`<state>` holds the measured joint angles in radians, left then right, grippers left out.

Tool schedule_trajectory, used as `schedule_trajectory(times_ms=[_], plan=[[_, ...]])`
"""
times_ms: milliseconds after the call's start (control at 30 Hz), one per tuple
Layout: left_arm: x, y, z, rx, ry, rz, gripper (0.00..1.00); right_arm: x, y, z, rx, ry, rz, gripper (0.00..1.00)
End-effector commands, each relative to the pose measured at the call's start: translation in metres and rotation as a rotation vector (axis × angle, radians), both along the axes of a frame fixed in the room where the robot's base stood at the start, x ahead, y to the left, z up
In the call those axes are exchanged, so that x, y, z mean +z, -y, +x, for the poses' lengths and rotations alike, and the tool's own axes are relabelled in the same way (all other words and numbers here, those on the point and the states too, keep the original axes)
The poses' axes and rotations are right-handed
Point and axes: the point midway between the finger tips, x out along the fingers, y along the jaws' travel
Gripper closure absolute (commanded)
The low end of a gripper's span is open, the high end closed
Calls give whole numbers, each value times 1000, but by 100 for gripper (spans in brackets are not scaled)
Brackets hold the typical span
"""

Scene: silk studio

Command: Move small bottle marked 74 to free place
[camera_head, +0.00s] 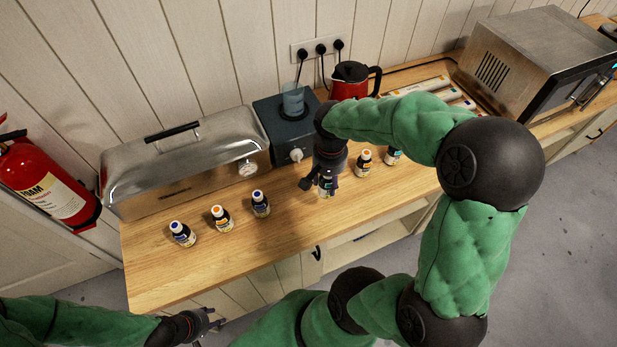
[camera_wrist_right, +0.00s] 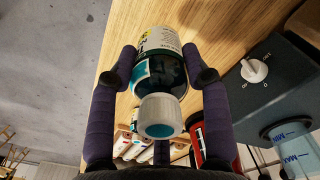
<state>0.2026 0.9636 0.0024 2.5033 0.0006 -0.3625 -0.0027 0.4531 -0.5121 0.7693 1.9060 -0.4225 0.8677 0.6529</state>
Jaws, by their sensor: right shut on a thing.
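My right gripper (camera_head: 322,184) is shut on a small dark bottle (camera_head: 326,191) at the middle of the wooden counter. In the right wrist view the bottle (camera_wrist_right: 160,72) sits between both fingers, with a white cap with a teal top and a pale label. Its number cannot be read, and I cannot tell whether its base touches the counter. More small bottles stand in a row: blue-topped (camera_head: 182,234), orange-topped (camera_head: 221,218) and blue-topped (camera_head: 261,203) to the left, orange-topped (camera_head: 363,163) and another (camera_head: 392,155) to the right. My left gripper (camera_head: 214,321) is open and empty, low in front of the counter.
A steel domed cooker (camera_head: 190,165) and a dark box with a knob (camera_head: 283,130) stand behind the bottles. A red kettle (camera_head: 352,82) and a steel oven (camera_head: 530,60) are further right.

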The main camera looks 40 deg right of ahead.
Motion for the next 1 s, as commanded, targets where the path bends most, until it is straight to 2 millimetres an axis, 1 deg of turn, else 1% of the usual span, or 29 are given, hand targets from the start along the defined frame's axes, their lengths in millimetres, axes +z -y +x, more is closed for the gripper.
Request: schedule_trajectory(times_ms=[33,100,200,300,367,600,733,867,1000], plan=[[1,0,0,0,0,0,60,5,5,-8,-6,3,-2,88],[1,0,0,0,0,0,60,9,8,-19,-4,1,-2,88],[1,0,0,0,0,0,60,14,12,-29,-3,1,-1,88],[0,0,0,0,0,0,60,17,13,-35,3,1,0,88],[-2,0,0,0,0,0,60,18,8,-36,13,2,1,88],[-17,0,0,0,0,0,60,19,-21,-33,65,2,1,88],[-20,0,0,0,0,0,60,18,-28,-31,76,0,0,88],[-23,0,0,0,0,0,60,11,-16,-21,75,-4,1,88],[-25,0,0,0,0,0,60,-3,8,-3,73,-4,1,88]])
